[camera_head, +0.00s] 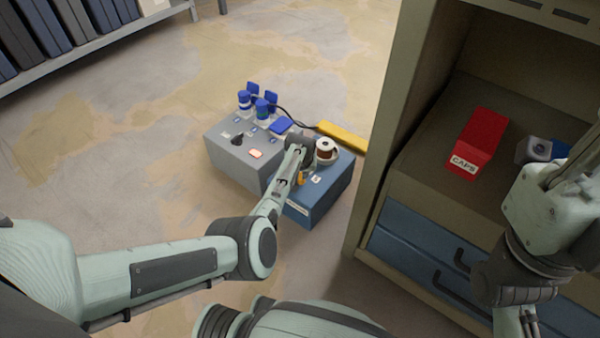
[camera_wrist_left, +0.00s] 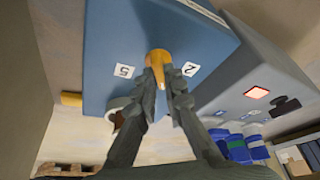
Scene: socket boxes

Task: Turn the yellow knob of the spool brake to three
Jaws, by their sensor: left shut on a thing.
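The spool brake is a blue box (camera_head: 325,200) on the floor with a white-flanged spool (camera_head: 325,150) on top. Its yellow knob (camera_head: 300,179) is partly hidden by my left gripper in the head view. In the left wrist view the yellow knob (camera_wrist_left: 158,57) sits between the fingertips of my left gripper (camera_wrist_left: 164,76), which is shut on it. Two white number labels flank the knob, seemingly a 5 (camera_wrist_left: 123,71) and a 2 (camera_wrist_left: 190,69). Where the knob points cannot be told. My right arm is at the right edge of the head view; its fingers are not clear.
A grey socket box (camera_head: 232,160) with blue plugs (camera_head: 262,107) and an orange-lit switch (camera_head: 256,154) adjoins the blue box. A yellow bar (camera_head: 343,136) lies behind. A cabinet (camera_head: 385,150) at right holds a red CAPS box (camera_head: 482,140). Floor to the left is clear.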

